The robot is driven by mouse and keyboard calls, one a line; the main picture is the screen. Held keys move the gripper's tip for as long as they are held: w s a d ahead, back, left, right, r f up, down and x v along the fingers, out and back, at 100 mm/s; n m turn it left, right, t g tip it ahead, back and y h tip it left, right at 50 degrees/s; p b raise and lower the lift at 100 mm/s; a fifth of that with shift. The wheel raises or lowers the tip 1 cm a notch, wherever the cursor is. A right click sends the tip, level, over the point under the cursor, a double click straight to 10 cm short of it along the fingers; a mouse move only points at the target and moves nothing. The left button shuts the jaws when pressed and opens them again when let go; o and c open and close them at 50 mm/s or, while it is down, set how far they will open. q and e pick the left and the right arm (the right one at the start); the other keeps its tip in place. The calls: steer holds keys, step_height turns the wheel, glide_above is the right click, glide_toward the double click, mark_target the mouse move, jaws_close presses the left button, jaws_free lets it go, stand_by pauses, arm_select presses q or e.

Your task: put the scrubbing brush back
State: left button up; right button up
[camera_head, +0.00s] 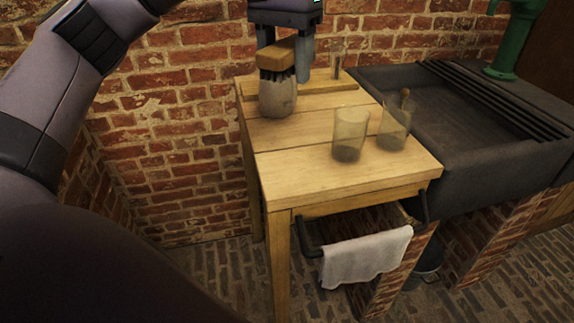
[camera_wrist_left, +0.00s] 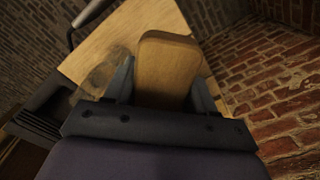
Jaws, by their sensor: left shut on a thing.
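The scrubbing brush (camera_head: 276,58) has a wooden block and dark bristles. My left gripper (camera_head: 286,58) is shut on its wooden block, which also shows between the fingers in the left wrist view (camera_wrist_left: 166,70). The brush is upright, bristles down, over a pale stoneware jar (camera_head: 277,101) at the table's back left. The bristles meet the jar's mouth in the picture; I cannot tell whether they rest in it. My right gripper is not in view.
Two glass jars (camera_head: 350,130) (camera_head: 393,130) stand on the wooden table (camera_head: 300,172), the right one with a rod in it. A wooden strip (camera_head: 342,86) lies along the back. A dark sink (camera_head: 440,100) adjoins at right. A brick wall (camera_head: 180,100) stands behind. A white cloth (camera_head: 366,257) hangs in front.

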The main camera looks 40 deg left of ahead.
arm_select(q)
steer(key=b, duration=0.3)
glide_above(286, 167)
step_height(286, 167, down, 13)
steer(key=shift+w+a+r, duration=0.15)
steer(key=shift+f+b, duration=0.5)
steer(key=shift+f, duration=2)
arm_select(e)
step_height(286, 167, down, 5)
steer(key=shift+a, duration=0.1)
arm_select(q)
steer(key=shift+f+b, duration=0.4)
steer(key=shift+f, duration=0.3)
steer(key=o, duration=1.4)
steer(key=shift+s, duration=0.25)
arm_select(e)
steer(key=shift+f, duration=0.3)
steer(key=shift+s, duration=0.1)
arm_select(q)
steer(key=shift+d+r, duration=0.2)
step_height(286, 167, up, 13)
steer(key=p, duration=0.3)
steer(key=shift+w+a, duration=0.15)
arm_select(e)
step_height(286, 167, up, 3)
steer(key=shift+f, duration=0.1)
